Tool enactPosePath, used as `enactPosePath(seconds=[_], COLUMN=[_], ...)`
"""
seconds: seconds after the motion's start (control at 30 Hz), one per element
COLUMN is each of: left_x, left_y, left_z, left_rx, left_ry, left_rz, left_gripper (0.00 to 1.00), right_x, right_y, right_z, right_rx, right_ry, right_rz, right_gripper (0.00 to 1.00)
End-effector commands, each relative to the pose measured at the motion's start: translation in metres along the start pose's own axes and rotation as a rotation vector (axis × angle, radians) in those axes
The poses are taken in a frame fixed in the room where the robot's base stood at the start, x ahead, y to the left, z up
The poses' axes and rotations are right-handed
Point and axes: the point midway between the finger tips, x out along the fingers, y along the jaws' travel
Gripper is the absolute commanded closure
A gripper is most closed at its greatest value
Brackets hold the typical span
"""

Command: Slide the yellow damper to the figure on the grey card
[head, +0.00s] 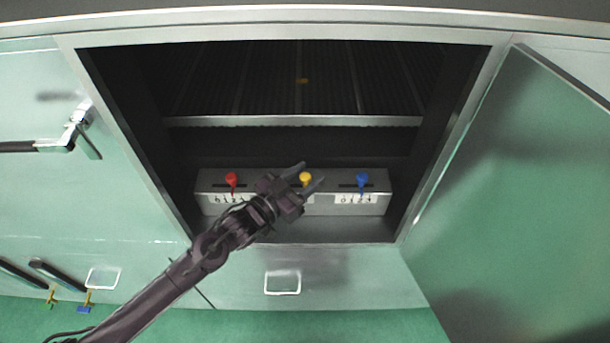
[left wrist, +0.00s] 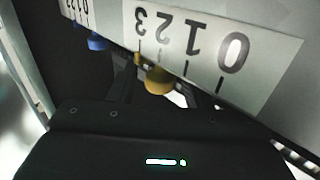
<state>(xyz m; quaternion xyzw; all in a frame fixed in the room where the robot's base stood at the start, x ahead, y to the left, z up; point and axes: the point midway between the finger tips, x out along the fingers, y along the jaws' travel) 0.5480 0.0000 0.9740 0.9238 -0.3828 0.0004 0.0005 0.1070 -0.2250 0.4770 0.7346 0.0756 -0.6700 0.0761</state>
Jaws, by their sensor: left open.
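The yellow damper knob (head: 305,177) is the middle one of three on a grey metal box inside the open cabinet. My left gripper (head: 311,175) is open, with its fingertips on either side of the knob; contact is not clear. In the left wrist view the yellow knob (left wrist: 158,81) lies between the dark fingers, below a white scale plate (left wrist: 262,60) whose figures 0, 1, 2, 3 appear upside down. The knob's stem appears near the 3 end; its exact mark is unclear. I cannot make out a grey card. My right gripper is not in view.
A red knob (head: 231,179) and a blue knob (head: 362,180) flank the yellow one on the box (head: 378,206). A metal shelf edge (head: 290,121) runs above. The open cabinet door (head: 520,200) stands at the right.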

Motion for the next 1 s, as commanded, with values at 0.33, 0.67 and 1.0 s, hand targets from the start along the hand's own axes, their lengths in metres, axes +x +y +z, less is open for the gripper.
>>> enactPosePath(seconds=[0.33, 0.67, 1.0], left_x=[0.0, -0.007, -0.029], left_y=[0.0, -0.007, -0.029], left_z=[0.0, 0.0, 0.0], left_rx=[0.0, 0.001, 0.0], left_ry=[0.0, -0.002, 0.0], left_rz=[0.0, -0.002, 0.0], left_gripper=[0.96, 1.0, 1.0], right_x=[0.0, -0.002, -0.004], right_y=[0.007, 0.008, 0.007], right_z=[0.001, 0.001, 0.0], right_rx=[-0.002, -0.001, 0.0], right_ry=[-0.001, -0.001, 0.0], right_rz=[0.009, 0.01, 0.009], right_gripper=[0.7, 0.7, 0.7])
